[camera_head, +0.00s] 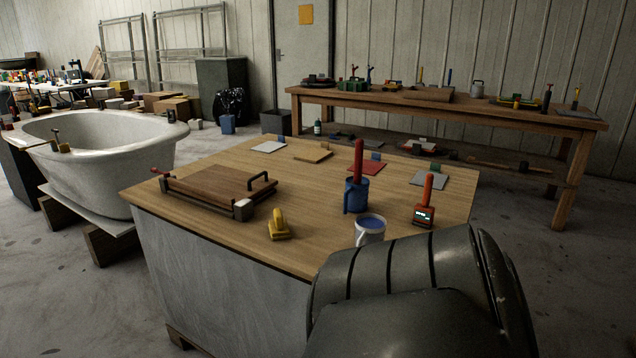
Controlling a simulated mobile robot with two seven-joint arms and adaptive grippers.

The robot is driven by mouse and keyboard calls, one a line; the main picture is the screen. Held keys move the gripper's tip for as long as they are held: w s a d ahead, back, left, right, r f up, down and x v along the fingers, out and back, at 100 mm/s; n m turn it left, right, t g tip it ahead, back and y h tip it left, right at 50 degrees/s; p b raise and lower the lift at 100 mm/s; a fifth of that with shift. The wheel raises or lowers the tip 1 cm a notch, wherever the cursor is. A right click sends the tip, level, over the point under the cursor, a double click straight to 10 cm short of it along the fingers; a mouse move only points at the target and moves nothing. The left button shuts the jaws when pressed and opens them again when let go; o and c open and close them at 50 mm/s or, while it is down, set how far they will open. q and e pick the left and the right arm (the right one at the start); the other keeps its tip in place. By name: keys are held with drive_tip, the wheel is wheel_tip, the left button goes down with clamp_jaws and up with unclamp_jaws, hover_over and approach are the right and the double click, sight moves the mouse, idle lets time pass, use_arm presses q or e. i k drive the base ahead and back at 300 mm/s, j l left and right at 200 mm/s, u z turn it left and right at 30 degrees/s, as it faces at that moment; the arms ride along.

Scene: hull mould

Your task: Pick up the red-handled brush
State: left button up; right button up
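A long red handle (359,161) stands upright in a blue mug (356,195) on the wooden-topped table; if it is the brush, its bristles are hidden inside the mug. A second red-orange handle (428,187) rises from a small dark-red tool (424,214) with a lit display, to the right of the mug. Neither of my grippers can be made out in this view.
A white cup (370,229) with blue contents stands in front of the blue mug. A yellow tool (279,225) and a wooden board with a handle (217,186) lie to the left. Flat sheets lie behind. The table's near right corner is hidden.

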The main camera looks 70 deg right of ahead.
sight(360, 143)
drive_tip(key=k+l+u, duration=0.25)
drive_tip(key=k, duration=0.2)
drive_tip(key=k+u, duration=0.25)
drive_tip(key=k, duration=0.25)
drive_tip(key=k+l+z, duration=0.1)
drive_tip(key=l, duration=0.25)
drive_tip(key=k+l+z, duration=0.1)
drive_tip(key=k+l, duration=0.3)
drive_tip(key=l, duration=0.3)
drive_tip(key=z, duration=0.05)
